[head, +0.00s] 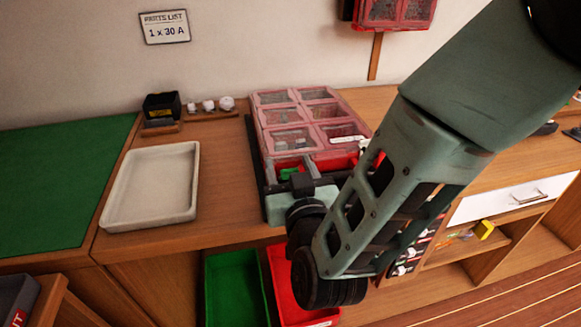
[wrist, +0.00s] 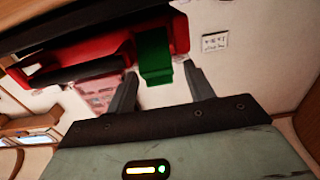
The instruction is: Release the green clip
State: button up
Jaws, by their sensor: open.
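The green clip (wrist: 155,55) is a small block on the red edge of a parts case (wrist: 75,45) in the wrist view. A bit of the green clip (head: 288,173) shows in the head view at the near end of the case (head: 290,138), which has several clear pinkish lids. My gripper (wrist: 160,71) is open. Its two dark fingers stand on either side of the clip's lower end in the wrist view, with a gap on both sides. In the head view my gripper (head: 301,182) and arm hide much of the case's near right corner.
A white tray (head: 150,188) and a green mat (head: 60,185) lie left of the case. A black box (head: 162,106) and small white items stand behind. Green (head: 235,285) and red (head: 285,275) bins sit below the bench edge.

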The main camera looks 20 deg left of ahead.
jog(key=c, duration=1)
jog(key=f+b, duration=0.1)
jog(key=b, duration=0.2)
jog(key=shift+s+d+t, duration=0.1)
jog(key=shift+s+t, duration=0.05)
jog(key=shift+t, duration=0.25)
jog(key=b, duration=0.2)
jog(key=shift+s+t+y+b, duration=0.1)
jog(key=shift+t+y+b, duration=0.2)
jog(key=shift+y+b, duration=0.1)
jog(key=shift+b, duration=0.3)
jog(key=shift+d+r, duration=0.1)
jog(key=shift+r, duration=0.1)
jog(key=o, duration=1)
jog(key=shift+s, duration=0.1)
